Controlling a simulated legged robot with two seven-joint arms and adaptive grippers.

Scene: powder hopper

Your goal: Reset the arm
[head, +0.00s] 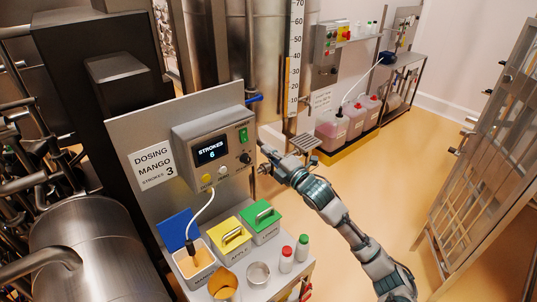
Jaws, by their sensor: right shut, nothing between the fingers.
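My right arm (325,200) reaches in from the lower right toward the upper left. Its gripper (264,158) is shut and empty, in the air just right of the grey control box (212,148). From this view I cannot tell whether it touches the box's side or knob. The box display reads STROKES 6, and a sign (152,165) beside it reads DOSING MANGO, STROKES 3. My left gripper is not in view.
Below the box stand an open bin (184,268) with a blue lid, a yellow-lidded bin (231,236) and a green-lidded bin (261,222). Cups and two capped bottles (286,262) stand in front. Orange floor (400,150) is open to the right.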

